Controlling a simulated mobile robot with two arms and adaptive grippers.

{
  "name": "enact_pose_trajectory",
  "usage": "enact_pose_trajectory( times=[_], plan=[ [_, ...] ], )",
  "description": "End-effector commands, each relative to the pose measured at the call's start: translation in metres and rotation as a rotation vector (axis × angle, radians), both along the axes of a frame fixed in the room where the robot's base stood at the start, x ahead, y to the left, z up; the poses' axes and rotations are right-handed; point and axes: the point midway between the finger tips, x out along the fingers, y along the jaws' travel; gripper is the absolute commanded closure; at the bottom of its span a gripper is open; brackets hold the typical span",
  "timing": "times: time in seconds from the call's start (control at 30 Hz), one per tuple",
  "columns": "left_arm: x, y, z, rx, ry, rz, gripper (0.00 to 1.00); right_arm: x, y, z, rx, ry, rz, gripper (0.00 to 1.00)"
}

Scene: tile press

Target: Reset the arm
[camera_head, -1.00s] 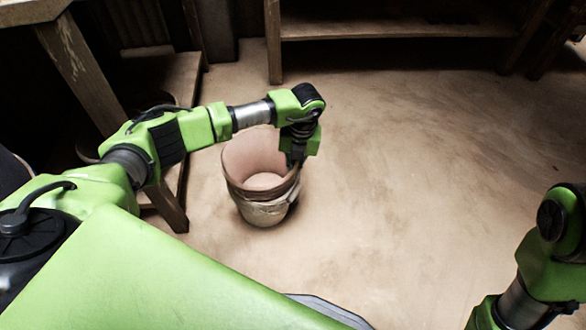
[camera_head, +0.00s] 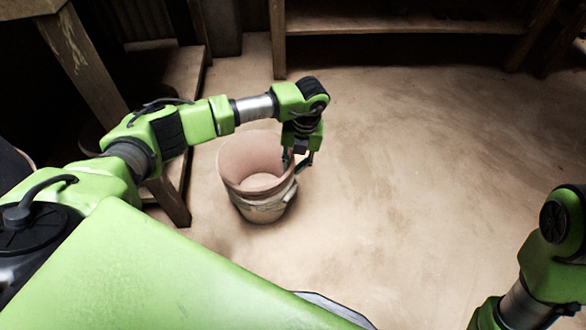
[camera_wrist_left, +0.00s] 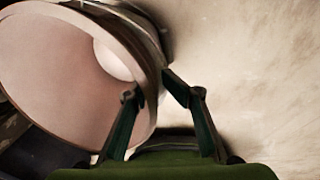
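A pinkish, open-topped bucket (camera_head: 258,208) with a band around its outside stands upright on the floor, left of centre in the head view. Its wide mouth fills the upper left of the left wrist view (camera_wrist_left: 55,60). My left gripper (camera_head: 297,162) is at the bucket's right rim, with its fingers spread. In the left wrist view one finger lies over the inside of the bucket and the other beside its outer wall, with the rim between the tips (camera_wrist_left: 149,86). I cannot tell whether either finger touches it. My right gripper is out of view.
Bare brown floor (camera_head: 400,200) lies open to the right of the bucket. A wooden shelf (camera_head: 400,27) stands at the back. A wooden table leg (camera_head: 85,60) and a low wooden frame stand close behind my left arm.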

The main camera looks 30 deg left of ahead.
Motion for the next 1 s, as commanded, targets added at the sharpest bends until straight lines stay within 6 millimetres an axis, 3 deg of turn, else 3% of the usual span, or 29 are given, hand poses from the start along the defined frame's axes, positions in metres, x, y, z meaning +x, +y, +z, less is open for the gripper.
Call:
enact_pose_trajectory(
  times=[0.3, 0.5, 0.83, 0.93, 1.0],
  plan=[
    [0.004, -0.006, 0.068, 0.002, -0.004, 0.002, 0.76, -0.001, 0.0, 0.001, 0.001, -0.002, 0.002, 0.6],
    [0.005, -0.009, 0.094, 0.003, -0.002, 0.003, 0.76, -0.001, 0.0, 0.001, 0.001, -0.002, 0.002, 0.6],
    [0.0, -0.018, 0.098, -0.018, 0.012, -0.013, 0.76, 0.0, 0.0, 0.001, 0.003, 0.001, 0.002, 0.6],
    [-0.016, -0.044, 0.093, -0.093, 0.048, -0.066, 0.76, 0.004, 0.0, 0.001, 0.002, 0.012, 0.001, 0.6],
    [-0.034, -0.073, 0.09, -0.178, 0.088, -0.124, 0.76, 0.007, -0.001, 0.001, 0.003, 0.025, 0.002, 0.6]
  ],
)
